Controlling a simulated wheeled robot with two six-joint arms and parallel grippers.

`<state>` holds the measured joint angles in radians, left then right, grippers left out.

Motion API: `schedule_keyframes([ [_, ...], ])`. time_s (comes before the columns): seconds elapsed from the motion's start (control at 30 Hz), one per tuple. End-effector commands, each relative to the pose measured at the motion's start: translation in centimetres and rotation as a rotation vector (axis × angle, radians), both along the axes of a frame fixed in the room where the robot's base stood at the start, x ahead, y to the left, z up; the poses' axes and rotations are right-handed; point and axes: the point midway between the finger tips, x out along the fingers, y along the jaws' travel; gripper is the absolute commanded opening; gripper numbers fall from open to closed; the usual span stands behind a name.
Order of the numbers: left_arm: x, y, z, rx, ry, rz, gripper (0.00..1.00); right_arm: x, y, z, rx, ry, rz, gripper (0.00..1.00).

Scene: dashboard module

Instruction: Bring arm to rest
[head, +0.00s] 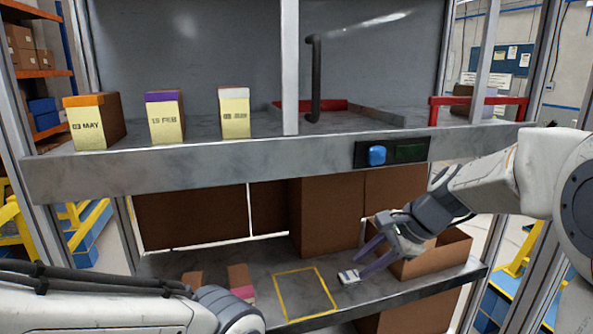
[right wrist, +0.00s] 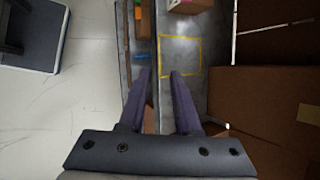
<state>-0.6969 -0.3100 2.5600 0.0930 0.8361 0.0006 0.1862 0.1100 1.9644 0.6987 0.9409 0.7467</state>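My right arm comes in from the right in the head view. Its gripper (head: 362,264) points left, above the lower shelf (head: 215,262), near the open cardboard box. In the right wrist view the two purple fingers (right wrist: 160,72) stand apart with nothing between them. A small white item (head: 348,276) shows close by the fingertips in the head view; I cannot tell whether they touch it. My left arm (head: 130,308) lies across the lower left of the head view. Its gripper is out of the picture.
The upper shelf bears cartons labelled MAY (head: 88,128) and FEB (head: 166,125), a third carton (head: 235,118) and a red tray (head: 345,103). A blue button (head: 377,155) sits on its front. Below are a yellow outlined square (head: 277,295), small cartons (head: 240,278) and the open box (head: 432,262).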

Motion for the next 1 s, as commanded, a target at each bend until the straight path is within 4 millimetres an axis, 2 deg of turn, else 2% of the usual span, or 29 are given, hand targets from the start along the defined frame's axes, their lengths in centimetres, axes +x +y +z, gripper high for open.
schedule_keyframes([
  [0.03, 0.0, 0.0, 0.0, 0.000, 0.000, 0.000, 0.50, -1.9, -0.3, -2.7, -0.113, -0.012, 0.104, 0.32],
  [0.1, 0.0, 0.0, 0.0, 0.000, 0.000, 0.000, 0.50, -4.3, -1.3, -5.8, -0.279, -0.045, 0.280, 0.32],
  [0.2, 0.0, 0.0, 0.0, 0.000, 0.000, 0.000, 0.50, -7.4, -2.6, -9.3, -0.472, -0.093, 0.543, 0.32],
  [0.3, 0.0, 0.0, 0.0, 0.000, 0.000, 0.000, 0.50, -9.9, -3.4, -11.6, -0.618, -0.143, 0.802, 0.32],
  [0.47, 0.0, 0.0, 0.0, 0.000, 0.000, 0.000, 0.50, -13.4, -4.0, -14.3, -0.785, -0.240, 1.209, 0.32],
  [0.53, 0.0, 0.0, -1.0, 0.000, 0.000, 0.000, 0.50, -13.8, -2.0, -14.5, -0.777, -0.268, 1.278, 0.32],
  [0.67, 0.0, 0.0, -2.1, 0.000, 0.000, 0.000, 0.50, -15.8, 1.5, -14.4, -0.738, -0.292, 1.399, 0.32],
  [0.83, 0.0, 0.0, -3.7, 0.000, 0.000, 0.000, 0.50, -19.8, 5.9, -14.3, -0.679, -0.327, 1.590, 0.32],
  [1.0, 0.0, 0.0, -5.1, 0.000, 0.000, 0.000, 0.50, -24.3, 8.8, -14.1, -0.619, -0.350, 1.772, 0.32],
])
